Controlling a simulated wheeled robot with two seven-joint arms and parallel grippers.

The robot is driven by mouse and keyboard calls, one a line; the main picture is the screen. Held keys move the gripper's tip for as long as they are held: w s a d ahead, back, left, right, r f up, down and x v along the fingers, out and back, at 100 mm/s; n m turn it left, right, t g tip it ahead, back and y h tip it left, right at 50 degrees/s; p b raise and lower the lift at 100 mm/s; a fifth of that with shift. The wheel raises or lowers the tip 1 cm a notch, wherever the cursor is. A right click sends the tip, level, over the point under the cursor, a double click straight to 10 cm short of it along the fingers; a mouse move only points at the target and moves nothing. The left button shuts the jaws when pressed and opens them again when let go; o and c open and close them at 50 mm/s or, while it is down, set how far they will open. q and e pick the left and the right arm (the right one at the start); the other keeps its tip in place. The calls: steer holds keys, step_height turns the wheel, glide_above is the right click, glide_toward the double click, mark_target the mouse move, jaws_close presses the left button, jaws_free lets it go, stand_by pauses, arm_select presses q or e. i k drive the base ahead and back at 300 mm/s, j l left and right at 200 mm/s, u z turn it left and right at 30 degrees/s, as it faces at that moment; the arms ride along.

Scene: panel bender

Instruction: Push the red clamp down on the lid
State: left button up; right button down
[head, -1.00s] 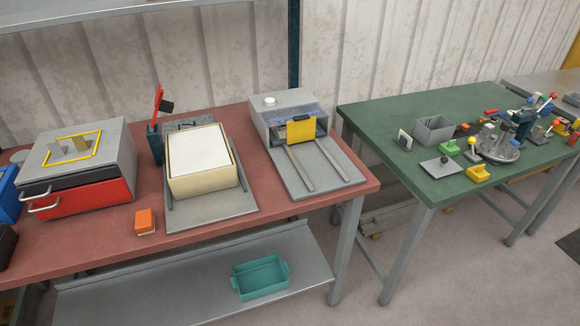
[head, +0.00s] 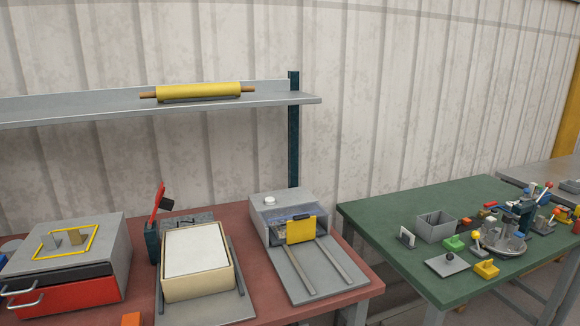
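The red clamp (head: 158,202) is a lever standing raised and tilted, with a black pad near its top. It is mounted on a dark block (head: 152,243) at the back left of a cream box. The box's white lid (head: 196,250) lies flat on top, and the clamp is clear of it. The box sits on a grey base plate (head: 240,309) between dark side rails. Neither of my grippers shows in the head view.
A grey box with a red drawer (head: 68,293) stands at the left. A grey machine with a yellow plate (head: 301,229) and two rails stands right of the lid. A shelf (head: 60,109) bearing a yellow roller (head: 199,91) hangs above. A green table (head: 373,232) with several parts stands at the right.

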mark_target(161, 202)
steer(key=u, duration=0.8)
